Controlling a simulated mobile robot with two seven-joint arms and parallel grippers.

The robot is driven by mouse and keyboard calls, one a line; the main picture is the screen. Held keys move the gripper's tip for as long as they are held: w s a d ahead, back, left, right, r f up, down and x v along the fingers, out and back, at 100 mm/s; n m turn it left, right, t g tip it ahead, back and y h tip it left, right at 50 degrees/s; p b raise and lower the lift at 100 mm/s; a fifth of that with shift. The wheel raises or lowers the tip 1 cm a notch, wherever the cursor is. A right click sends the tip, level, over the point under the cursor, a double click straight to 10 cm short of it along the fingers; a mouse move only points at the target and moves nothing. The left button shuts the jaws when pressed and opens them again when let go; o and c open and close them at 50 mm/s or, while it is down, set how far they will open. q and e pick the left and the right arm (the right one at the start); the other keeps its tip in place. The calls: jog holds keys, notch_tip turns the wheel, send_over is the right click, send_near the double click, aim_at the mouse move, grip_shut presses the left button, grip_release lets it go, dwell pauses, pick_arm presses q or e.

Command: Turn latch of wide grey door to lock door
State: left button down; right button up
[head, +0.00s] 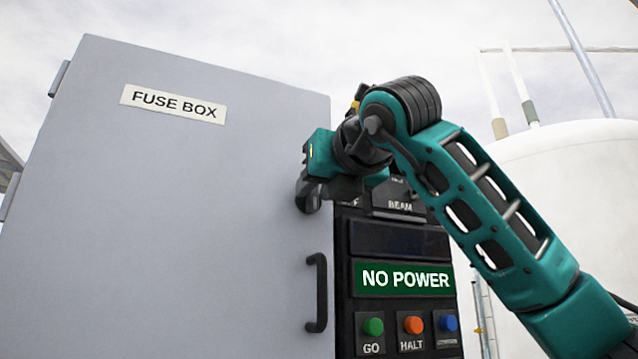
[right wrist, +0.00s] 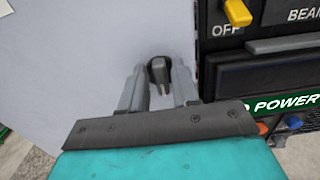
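The wide grey door (head: 170,200) carries a "FUSE BOX" label. Its dark latch (right wrist: 160,72) sits near the door's right edge; in the head view it is mostly hidden by my gripper. My right gripper (right wrist: 158,75) is at the latch, with one grey finger on each side of it. The fingers are apart, with a small gap showing to the left of the latch; whether the right finger touches it I cannot tell. The door's black handle (head: 317,292) is below the latch. The door lies close against the panel's left side. My left gripper is not in view.
Right of the door is a black control panel with a "NO POWER" display (head: 404,278) and green, orange and blue buttons. A yellow switch (right wrist: 237,13) shows in the right wrist view. A white tank (head: 570,190) stands behind at the right.

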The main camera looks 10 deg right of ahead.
grip_shut()
jog(key=shift+n, duration=0.4)
jog(key=shift+s+a+f+n+p, duration=0.15)
jog(key=shift+n+p, duration=0.5)
jog(key=shift+n, duration=2.2)
jog(key=shift+w+a+f+n+p, duration=0.2)
jog(key=shift+n+p, duration=0.45)
jog(key=shift+n, duration=2.15)
jog(key=shift+s+a+f+n+p, duration=0.2)
jog(key=shift+n+p, duration=0.45)
jog(key=shift+n, duration=2.2)
jog(key=shift+o, duration=1.3)
grip_release()
jog(key=shift+s, duration=0.1)
